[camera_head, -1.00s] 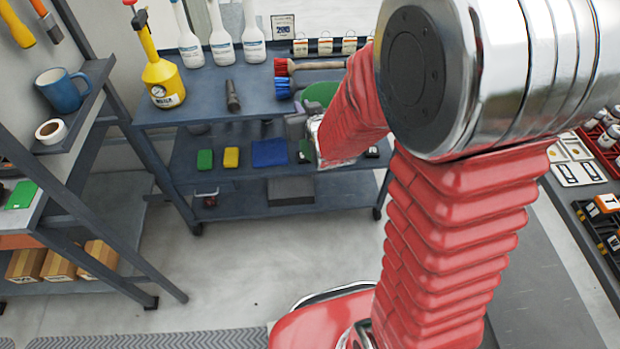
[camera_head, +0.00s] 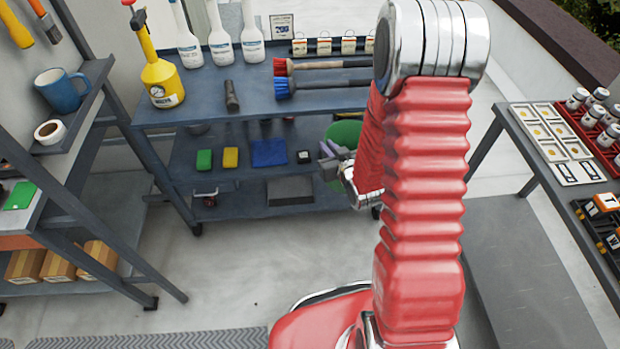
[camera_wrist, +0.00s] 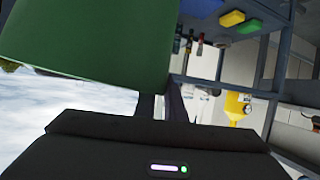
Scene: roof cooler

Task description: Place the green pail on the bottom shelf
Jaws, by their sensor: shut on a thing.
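The green pail (camera_head: 346,131) is at the right end of the dark three-level cart, partly hidden behind my red arm. My gripper (camera_head: 334,156) is shut on the pail and holds it around the height of the middle shelf (camera_head: 185,171). In the wrist view the pail (camera_wrist: 85,40) fills the upper left, close to the gripper (camera_wrist: 160,105). The bottom shelf (camera_head: 245,208) lies lower, with bare room between and in front of its items. Whether the pail touches the cart is hidden.
A grey box (camera_head: 290,190) and a small red item (camera_head: 209,201) are on the bottom shelf. The middle shelf holds a green block (camera_head: 204,160), yellow block (camera_head: 230,157) and blue cloth (camera_head: 268,152). Brushes (camera_head: 320,85) lie on top. Floor in front is clear.

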